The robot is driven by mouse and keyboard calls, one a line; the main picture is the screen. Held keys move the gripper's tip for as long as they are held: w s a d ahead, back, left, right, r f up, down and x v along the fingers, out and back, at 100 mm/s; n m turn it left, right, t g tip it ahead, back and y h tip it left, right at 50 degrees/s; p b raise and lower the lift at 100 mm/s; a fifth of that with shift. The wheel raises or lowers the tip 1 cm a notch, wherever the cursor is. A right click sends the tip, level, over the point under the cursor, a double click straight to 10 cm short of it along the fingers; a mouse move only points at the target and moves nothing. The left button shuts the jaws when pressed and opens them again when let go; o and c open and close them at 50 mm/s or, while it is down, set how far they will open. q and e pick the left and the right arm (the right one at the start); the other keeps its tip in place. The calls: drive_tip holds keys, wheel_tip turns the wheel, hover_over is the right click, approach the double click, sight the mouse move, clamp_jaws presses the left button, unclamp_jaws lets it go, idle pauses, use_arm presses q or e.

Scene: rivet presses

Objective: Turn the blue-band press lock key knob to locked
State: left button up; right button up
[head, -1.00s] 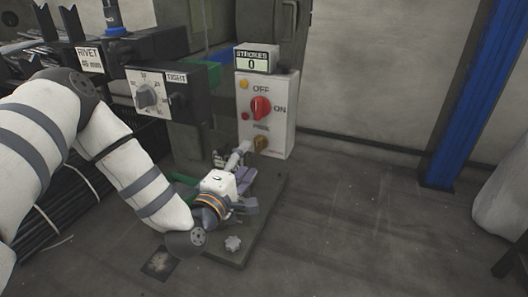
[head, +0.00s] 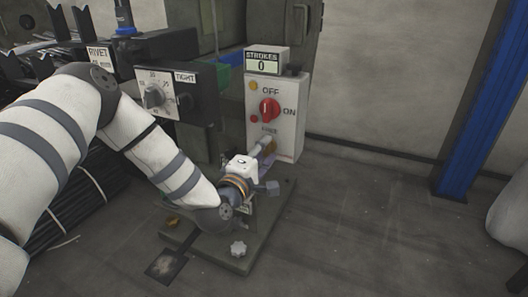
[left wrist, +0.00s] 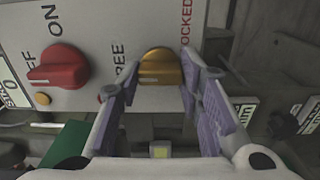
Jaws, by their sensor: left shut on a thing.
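The lock key knob (left wrist: 160,68) is brass-yellow, on the white control box (head: 284,143). In the left wrist view it sits between the FREE label on its left and the LOCKED label on its right; I cannot tell which way it points. In the head view only part of the knob (head: 271,147) shows beside my fingertips. My left gripper (head: 265,151) is shut on the knob, with one finger on each side in the left wrist view (left wrist: 158,88). My right gripper is not in view.
A red OFF/ON switch (head: 269,110) sits just above the knob, with a strokes counter (head: 266,60) on top of the box. A dial box (head: 160,93) stands to the left. A grey base plate (head: 262,238) lies below my gripper. The floor to the right is open.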

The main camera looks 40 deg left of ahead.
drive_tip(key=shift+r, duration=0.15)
use_arm(q)
drive_tip(key=m+p, duration=0.2)
drive_tip(key=shift+r+m, duration=0.2)
drive_tip(key=shift+m, duration=0.2)
drive_tip(key=m+p, duration=0.4)
drive_tip(key=m, duration=0.1)
drive_tip(key=shift+d+m, duration=0.1)
drive_tip(key=shift+m, duration=0.2)
drive_tip(key=m+p, duration=0.2)
drive_tip(key=m, duration=0.3)
drive_tip(key=shift+f+p, duration=0.1)
drive_tip(key=shift+p, duration=0.3)
drive_tip(key=shift+f+m+p, duration=0.1)
drive_tip(key=shift+m+p, duration=0.7)
drive_tip(key=shift+m, duration=1.4)
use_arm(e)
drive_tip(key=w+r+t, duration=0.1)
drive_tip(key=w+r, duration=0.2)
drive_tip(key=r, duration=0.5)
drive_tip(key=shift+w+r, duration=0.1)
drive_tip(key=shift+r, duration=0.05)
use_arm(q)
drive_tip(key=o, duration=1.2)
drive_tip(key=shift+c, duration=0.2)
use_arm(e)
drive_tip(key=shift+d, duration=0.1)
